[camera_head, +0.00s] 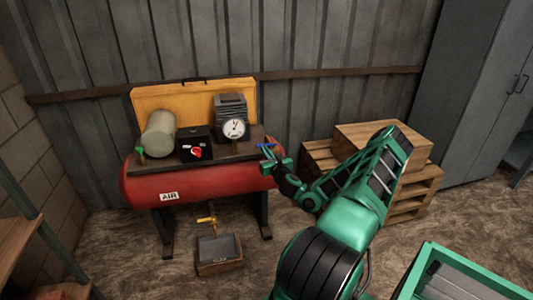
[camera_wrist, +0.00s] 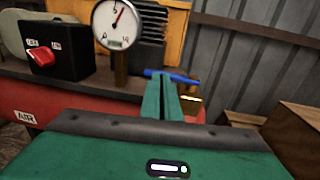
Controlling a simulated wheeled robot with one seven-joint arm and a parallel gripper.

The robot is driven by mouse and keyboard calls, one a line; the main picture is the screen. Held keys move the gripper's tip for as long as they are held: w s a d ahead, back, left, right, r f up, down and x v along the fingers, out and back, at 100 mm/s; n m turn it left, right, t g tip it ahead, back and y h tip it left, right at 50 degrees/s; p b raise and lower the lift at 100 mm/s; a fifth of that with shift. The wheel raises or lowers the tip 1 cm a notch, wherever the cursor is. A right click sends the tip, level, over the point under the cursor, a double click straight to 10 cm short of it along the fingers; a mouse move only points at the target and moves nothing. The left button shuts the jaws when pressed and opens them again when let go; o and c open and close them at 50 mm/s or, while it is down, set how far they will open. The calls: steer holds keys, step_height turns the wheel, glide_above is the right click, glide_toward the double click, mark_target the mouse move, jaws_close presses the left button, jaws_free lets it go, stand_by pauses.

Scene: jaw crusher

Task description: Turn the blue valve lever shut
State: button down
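The blue valve lever (camera_head: 266,146) lies roughly level at the right end of the red air tank (camera_head: 190,186). In the wrist view the blue lever (camera_wrist: 181,77) runs left to right, just beyond my fingertips. My gripper (camera_head: 270,161) is at the tank's right end, just below and in front of the lever. In the wrist view its two green fingers (camera_wrist: 161,84) are close together, with nothing visible held between them. I cannot tell whether the fingertips touch the lever. The valve body is mostly hidden behind the fingers; a small brass part (camera_wrist: 192,98) shows to their right.
A round gauge (camera_head: 235,128) and a black box with a red switch (camera_head: 196,150) stand on the tank's top. A green-handled valve (camera_head: 140,151) is at the left. A yellow valve (camera_head: 207,221) hangs below. Wooden crates (camera_head: 385,150) stand to the right.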

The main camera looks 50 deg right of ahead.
steer(key=shift+w+r, duration=0.35)
steer(key=shift+r, duration=0.05)
steer(key=shift+s+a, duration=0.1)
steer(key=a+v, duration=0.1)
steer(key=v, duration=1.3)
steer(key=shift+w+a+f, duration=0.35)
steer(key=shift+w+a, duration=0.05)
